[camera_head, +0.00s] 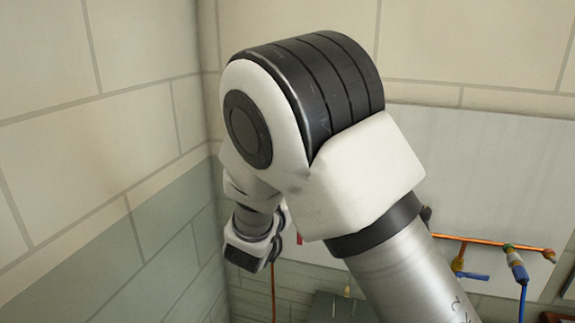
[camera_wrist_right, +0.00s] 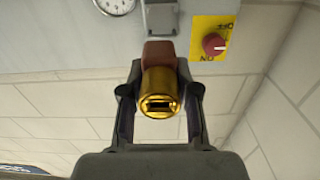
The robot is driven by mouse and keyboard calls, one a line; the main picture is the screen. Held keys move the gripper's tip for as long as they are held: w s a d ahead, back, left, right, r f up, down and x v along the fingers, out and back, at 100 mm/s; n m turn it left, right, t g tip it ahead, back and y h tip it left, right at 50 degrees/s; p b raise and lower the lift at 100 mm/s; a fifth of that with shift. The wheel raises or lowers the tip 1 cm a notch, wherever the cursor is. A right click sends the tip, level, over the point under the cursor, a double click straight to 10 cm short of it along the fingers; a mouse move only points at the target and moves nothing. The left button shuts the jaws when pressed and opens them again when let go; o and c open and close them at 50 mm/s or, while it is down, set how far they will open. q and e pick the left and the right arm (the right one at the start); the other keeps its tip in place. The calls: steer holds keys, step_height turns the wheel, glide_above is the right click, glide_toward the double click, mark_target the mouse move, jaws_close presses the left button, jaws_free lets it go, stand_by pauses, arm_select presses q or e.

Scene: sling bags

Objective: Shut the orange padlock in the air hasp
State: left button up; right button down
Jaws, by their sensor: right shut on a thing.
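In the right wrist view my right gripper (camera_wrist_right: 160,95) has its two fingers closed on the sides of the padlock (camera_wrist_right: 161,91). The padlock shows a shiny gold-orange round end with a dark slot facing the camera. A brownish-red part (camera_wrist_right: 160,53) shows just beyond it, and I cannot tell whether it joins the padlock. The shackle and the air hasp cannot be made out. In the head view my right arm's large joint fills the middle and hides the padlock. My left gripper is not in view.
A yellow plate with a red knob (camera_wrist_right: 213,44) and a round gauge (camera_wrist_right: 115,4) are beyond the gripper. In the head view, a copper pipe (camera_head: 490,243) with a blue hose (camera_head: 522,297) runs along the right. Tiled walls stand behind and to the left.

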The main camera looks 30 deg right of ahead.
steer(key=shift+w+f, duration=0.3)
steer(key=shift+w+d, duration=0.2)
steer(key=shift+d, duration=0.2)
steer(key=x, duration=0.4)
steer(key=shift+w+f+b, duration=0.1)
steer(key=shift+f+b, duration=0.1)
steer(key=shift+b, duration=0.15)
steer(key=shift+d, duration=0.1)
stand_by(0.9)
steer(key=shift+w+d, duration=0.1)
steer(key=shift+p+x, duration=0.35)
steer(key=shift+x, duration=3.3)
